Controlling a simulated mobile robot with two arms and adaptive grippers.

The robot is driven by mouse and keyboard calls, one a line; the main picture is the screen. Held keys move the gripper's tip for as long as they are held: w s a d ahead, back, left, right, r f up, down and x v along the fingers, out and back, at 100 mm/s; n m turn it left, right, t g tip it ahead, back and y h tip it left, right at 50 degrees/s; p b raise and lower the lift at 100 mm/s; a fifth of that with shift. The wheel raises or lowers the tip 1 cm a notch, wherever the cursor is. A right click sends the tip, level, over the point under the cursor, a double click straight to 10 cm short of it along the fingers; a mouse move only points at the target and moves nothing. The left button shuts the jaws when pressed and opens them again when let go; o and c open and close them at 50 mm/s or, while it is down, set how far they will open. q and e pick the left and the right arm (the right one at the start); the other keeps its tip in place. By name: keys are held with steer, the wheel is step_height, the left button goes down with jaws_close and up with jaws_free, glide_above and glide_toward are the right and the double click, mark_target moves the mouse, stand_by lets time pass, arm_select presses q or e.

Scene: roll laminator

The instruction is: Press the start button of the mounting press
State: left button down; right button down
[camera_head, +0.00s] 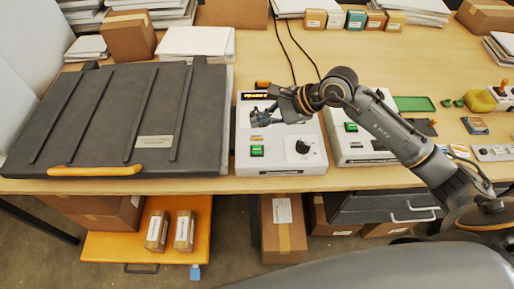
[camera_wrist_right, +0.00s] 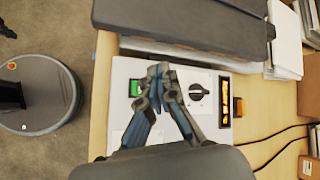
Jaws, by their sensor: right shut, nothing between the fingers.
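The mounting press (camera_head: 125,115) is a wide dark machine with a ribbed, closed lid and an orange front handle (camera_head: 108,170). Beside its right edge is a white control box (camera_head: 280,165) with a green button (camera_head: 257,151), a black knob (camera_head: 304,147) and a lit display (camera_head: 256,96). My right gripper (camera_head: 256,118) is shut and empty, above the box and behind the green button. In the wrist view the fingertips (camera_wrist_right: 158,70) appear between the green button (camera_wrist_right: 136,87) and the knob (camera_wrist_right: 197,91), apart from the button. My left gripper is out of view.
A second white box (camera_head: 360,154) with another green button (camera_head: 351,127) stands to the right, partly under my right arm. An orange-topped part (camera_head: 263,85) stands at the first box's back. Papers and cartons (camera_head: 130,38) line the table's back.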

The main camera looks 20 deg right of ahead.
steer(key=b, duration=0.4)
glide_above(260, 150)
step_height(260, 150, down, 8)
steer(key=shift+r, duration=0.15)
steer(key=shift+f+b, duration=0.5)
steer(key=shift+f, duration=0.05)
stand_by(0.9)
steer(key=shift+f+b, duration=0.4)
steer(key=shift+b, duration=0.3)
steer(key=shift+f+b, duration=0.5)
steer(key=shift+b, duration=0.15)
stand_by(0.5)
steer(key=shift+r, duration=0.9)
steer(key=shift+p, duration=0.3)
